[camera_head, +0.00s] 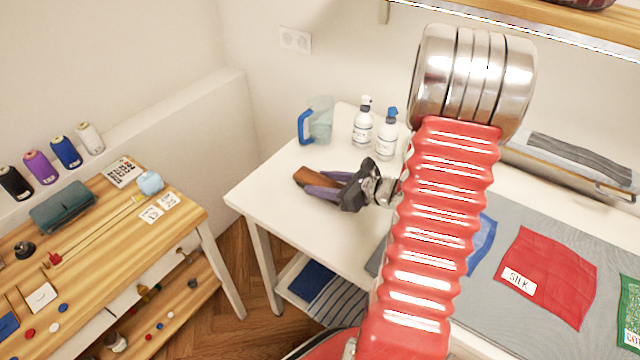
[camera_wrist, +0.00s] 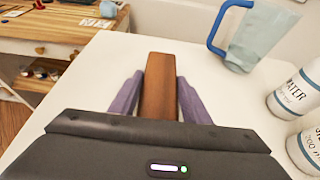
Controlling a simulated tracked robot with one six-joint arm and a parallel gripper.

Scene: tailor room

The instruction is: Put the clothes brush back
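The clothes brush (camera_head: 308,178) shows as a brown wooden block at the left end of my gripper, over the white table. In the wrist view the brush (camera_wrist: 159,85) points away from me between the two purple fingers. My gripper (camera_head: 318,187) has one finger close along each side of it, with no clear gap, and looks shut on it. In the wrist view the fingertips of my gripper (camera_wrist: 160,76) flank the wood. The brush's underside is hidden, and I cannot tell whether it touches the tabletop.
On the white table (camera_head: 262,192) stand a blue-handled jug (camera_head: 320,122) and two white bottles (camera_head: 362,122) (camera_head: 387,134), behind my gripper. A wooden workbench (camera_head: 100,215) with thread spools is at left. A grey mat with a red silk cloth (camera_head: 550,270) is at right. The table's front left is clear.

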